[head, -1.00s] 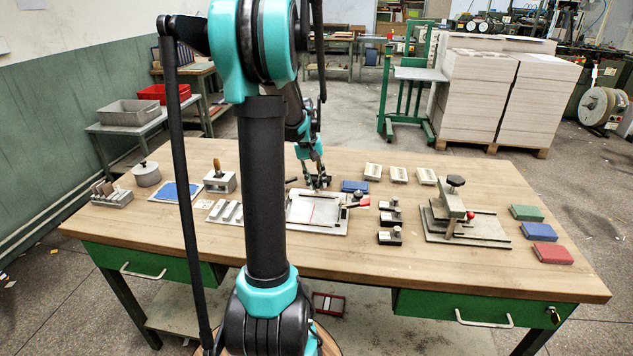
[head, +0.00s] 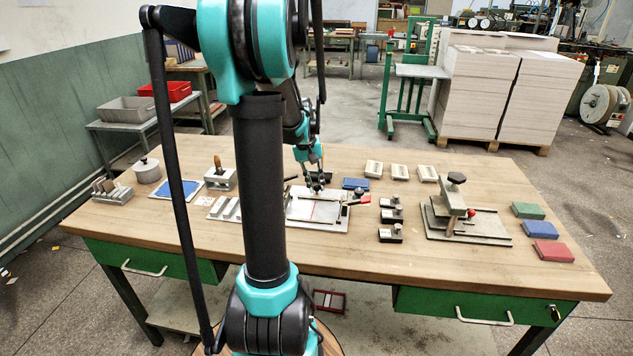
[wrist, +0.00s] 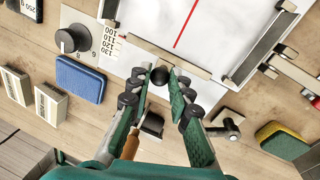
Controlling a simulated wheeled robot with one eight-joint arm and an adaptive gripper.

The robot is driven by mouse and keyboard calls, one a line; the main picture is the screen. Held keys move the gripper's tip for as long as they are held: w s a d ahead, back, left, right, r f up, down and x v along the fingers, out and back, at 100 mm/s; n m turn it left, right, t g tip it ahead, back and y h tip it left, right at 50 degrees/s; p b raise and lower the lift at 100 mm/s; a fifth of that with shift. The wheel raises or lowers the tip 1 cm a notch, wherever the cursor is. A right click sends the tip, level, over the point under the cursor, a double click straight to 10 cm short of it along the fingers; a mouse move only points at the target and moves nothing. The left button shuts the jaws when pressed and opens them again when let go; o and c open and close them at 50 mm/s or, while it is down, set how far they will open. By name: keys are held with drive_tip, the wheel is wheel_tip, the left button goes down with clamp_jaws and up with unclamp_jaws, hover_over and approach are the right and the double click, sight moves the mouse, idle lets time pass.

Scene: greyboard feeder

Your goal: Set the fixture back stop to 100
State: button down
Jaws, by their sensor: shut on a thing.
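The fixture (head: 335,226) is a pale metal plate on the bench with a white surface and a red line, seen in the head view. In the wrist view its back stop (wrist: 195,68) is a beige bar across the white surface (wrist: 215,25). My gripper (wrist: 160,78) is shut on a round black knob (wrist: 158,75) at the bar. In the head view my gripper (head: 317,188) is at the fixture's far edge.
A dial with a black knob (wrist: 70,40) and a blue pad (wrist: 80,78) are left of the scale in the wrist view. A red-handled clamp (head: 360,200) is at the fixture's right. Several small blocks and a press (head: 453,200) stand further right.

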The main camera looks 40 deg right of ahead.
sight(309, 197)
drive_tip(key=shift+s+a, duration=0.15)
drive_tip(key=c, duration=1.4)
unclamp_jaws()
drive_tip(key=shift+o, duration=0.2)
wheel_tip(309, 197, up, 12)
drive_tip(key=w+a, duration=0.1)
drive_tip(key=shift+w+a, duration=0.25)
drive_tip(key=shift+a, duration=0.15)
drive_tip(key=shift+f, duration=0.15)
